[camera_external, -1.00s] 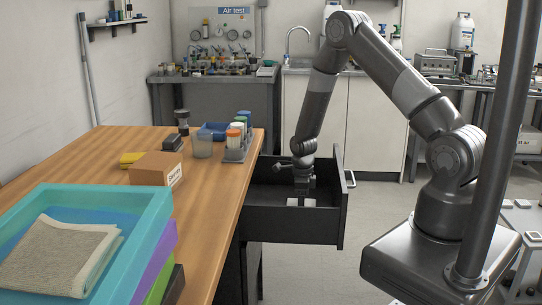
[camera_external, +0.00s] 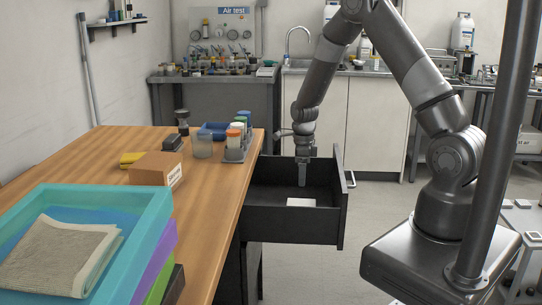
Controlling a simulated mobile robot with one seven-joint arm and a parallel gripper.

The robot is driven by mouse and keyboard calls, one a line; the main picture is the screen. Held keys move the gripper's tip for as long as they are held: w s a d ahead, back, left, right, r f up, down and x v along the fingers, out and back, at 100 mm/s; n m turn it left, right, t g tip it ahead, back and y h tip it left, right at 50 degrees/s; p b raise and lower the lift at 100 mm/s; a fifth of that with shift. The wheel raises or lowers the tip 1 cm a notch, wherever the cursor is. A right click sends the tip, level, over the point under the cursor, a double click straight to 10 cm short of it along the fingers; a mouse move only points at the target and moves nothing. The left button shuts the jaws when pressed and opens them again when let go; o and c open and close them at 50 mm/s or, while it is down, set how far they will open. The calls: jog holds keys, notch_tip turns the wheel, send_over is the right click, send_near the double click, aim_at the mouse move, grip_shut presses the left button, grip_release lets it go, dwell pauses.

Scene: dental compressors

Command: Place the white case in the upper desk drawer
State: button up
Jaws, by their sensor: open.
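The upper desk drawer (camera_external: 292,225) is pulled out from the right side of the wooden desk (camera_external: 215,205). The white case (camera_external: 301,202) lies inside the drawer, on its floor toward the right part. Its lower edge is partly hidden by the drawer's front-facing side wall. My gripper (camera_external: 302,184) points down above the white case, apart from it, and is open and empty.
A cardboard box (camera_external: 155,169), a yellow item (camera_external: 131,158), a blue bin (camera_external: 214,130) and several capped bottles (camera_external: 236,138) stand on the desk. Stacked coloured trays with a folded cloth (camera_external: 60,257) are at the near left. Floor right of the drawer is clear.

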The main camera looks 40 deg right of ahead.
jog(key=s+a+r+n+t, duration=0.1)
jog(key=s+r+n, duration=0.25)
jog(key=r, duration=0.45)
jog(key=s+r+n+t, duration=0.1)
jog(key=s+r+n, duration=0.1)
jog(key=r+n, duration=0.35)
jog(key=s+a+r+n+t, duration=0.1)
jog(key=s+r+n, duration=0.2)
jog(key=r, duration=0.6)
jog(key=s+r+n+t, duration=0.1)
jog(key=s+r+n, duration=0.5)
jog(key=s, duration=0.3)
jog(key=s+r+n+t, duration=0.1)
jog(key=s+r+n, duration=0.5)
jog(key=s+n, duration=0.3)
jog(key=shift+s+t, duration=0.3)
jog(key=shift+s, duration=0.05)
